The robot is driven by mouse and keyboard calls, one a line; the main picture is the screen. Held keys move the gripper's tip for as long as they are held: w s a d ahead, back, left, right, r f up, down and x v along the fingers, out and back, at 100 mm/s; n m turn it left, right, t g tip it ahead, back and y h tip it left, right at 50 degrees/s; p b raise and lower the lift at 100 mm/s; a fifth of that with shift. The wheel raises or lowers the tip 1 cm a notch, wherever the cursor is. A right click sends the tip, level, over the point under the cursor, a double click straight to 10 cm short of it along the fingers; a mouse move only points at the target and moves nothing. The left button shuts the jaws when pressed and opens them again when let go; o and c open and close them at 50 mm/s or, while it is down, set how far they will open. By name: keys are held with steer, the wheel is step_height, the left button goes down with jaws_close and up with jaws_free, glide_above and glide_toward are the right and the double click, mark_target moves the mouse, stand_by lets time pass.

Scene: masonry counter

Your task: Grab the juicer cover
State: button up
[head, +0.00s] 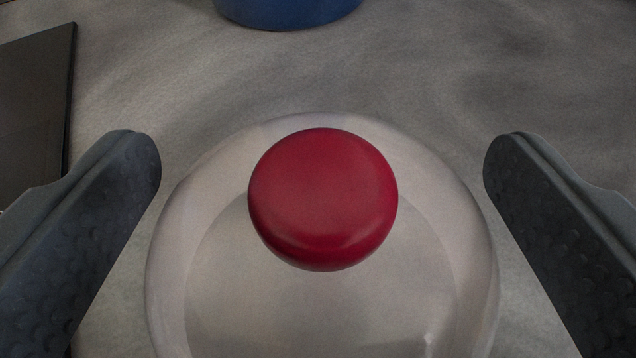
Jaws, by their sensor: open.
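The juicer cover (220,230) is a clear, rounded dome in the lower middle of the head view, cut off by the bottom edge. A round red knob (323,198) sits on its top. My gripper (322,165) is open, with one dark grey textured finger on each side of the knob. Wide gaps separate the knob from both fingers, and nothing is held between them. I cannot tell how high the fingertips are above the dome. What lies under the cover is unclear; only a paler round shape shows through it.
A blue round object (287,12) stands at the top, cut off by the frame. A dark flat panel (35,105) lies at the left edge, near the left finger. The grey counter (420,75) is bare at the upper right.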

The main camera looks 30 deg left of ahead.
steer(key=shift+x, duration=0.8)
steer(key=c, duration=1)
steer(key=shift+r, duration=0.2)
steer(key=shift+c, duration=0.2)
